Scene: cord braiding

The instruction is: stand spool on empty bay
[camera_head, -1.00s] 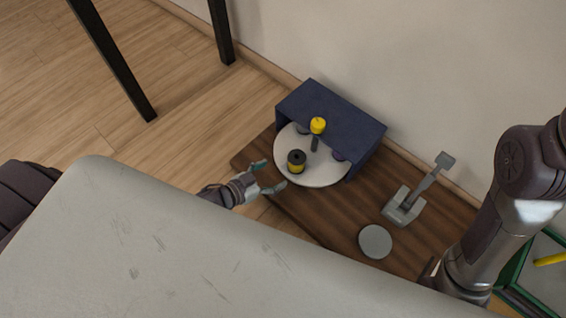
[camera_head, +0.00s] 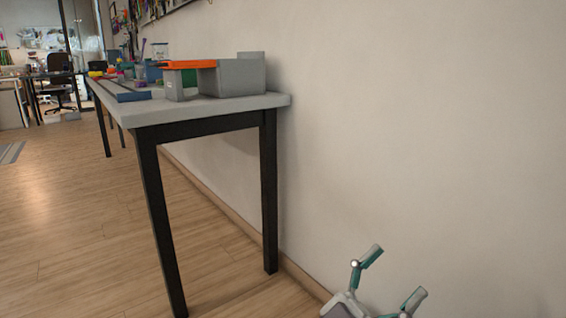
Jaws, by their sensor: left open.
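My left gripper (camera_head: 394,272) shows at the bottom edge, right of the middle, in front of the pale wall. Its two fingers, grey with teal parts, are spread apart with nothing between them. The palm is cut off by the bottom edge. No spool and no bay can be made out in the head view now. My right gripper is out of view.
A table (camera_head: 215,107) with black legs stands along the wall (camera_head: 430,130), with a grey and orange bin (camera_head: 232,77) and other items on top. The wooden floor (camera_head: 90,220) left of the table is clear.

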